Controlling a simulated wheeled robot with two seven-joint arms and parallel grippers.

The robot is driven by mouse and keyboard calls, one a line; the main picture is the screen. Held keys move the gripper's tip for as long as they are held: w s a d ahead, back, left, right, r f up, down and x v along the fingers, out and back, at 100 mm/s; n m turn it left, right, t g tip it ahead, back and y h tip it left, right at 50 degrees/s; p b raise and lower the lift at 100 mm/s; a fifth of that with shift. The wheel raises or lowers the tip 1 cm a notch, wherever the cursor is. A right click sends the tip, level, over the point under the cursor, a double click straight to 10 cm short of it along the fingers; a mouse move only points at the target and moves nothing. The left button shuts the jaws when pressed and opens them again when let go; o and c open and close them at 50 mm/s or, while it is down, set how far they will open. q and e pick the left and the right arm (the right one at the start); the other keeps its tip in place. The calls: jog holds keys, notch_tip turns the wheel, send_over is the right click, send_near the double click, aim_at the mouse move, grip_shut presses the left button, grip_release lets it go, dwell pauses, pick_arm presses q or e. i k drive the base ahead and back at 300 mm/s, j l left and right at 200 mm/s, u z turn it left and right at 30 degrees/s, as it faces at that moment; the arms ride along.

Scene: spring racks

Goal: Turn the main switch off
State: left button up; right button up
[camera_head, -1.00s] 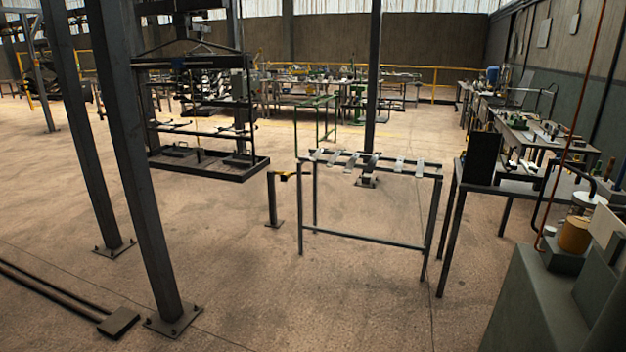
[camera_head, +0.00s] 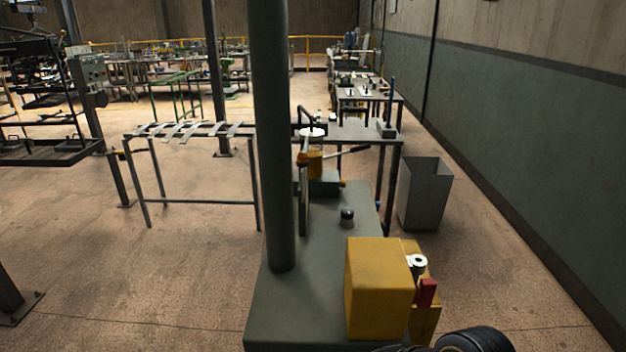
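No part labelled as the main switch can be made out. A yellow box (camera_head: 380,290) stands on the near end of a grey-green machine bench (camera_head: 318,318). A red lever-like part (camera_head: 427,292) and a white round part (camera_head: 418,262) are on its right side. A grey control box (camera_head: 88,70) with small knobs is on the column at the upper left, too small to read. Neither gripper shows. A black rounded part at the bottom edge, right of centre, may be mine; I cannot tell.
A thick grey-green post (camera_head: 272,150) rises from the bench. A rack with flat metal strips (camera_head: 195,131) stands to the left, and a grey bin (camera_head: 425,194) stands to the right. The floor at the left front is mostly clear, as is the strip along the right wall.

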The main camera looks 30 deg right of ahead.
aim_at(425, 295)
jog(key=l+z, duration=0.1)
jog(key=l, duration=0.55)
jog(key=i+l+z, duration=0.15)
jog(key=l, duration=0.55)
jog(key=l+z, duration=0.1)
jog(key=l, duration=0.55)
jog(key=i+l, duration=0.15)
jog(key=l+z, duration=0.05)
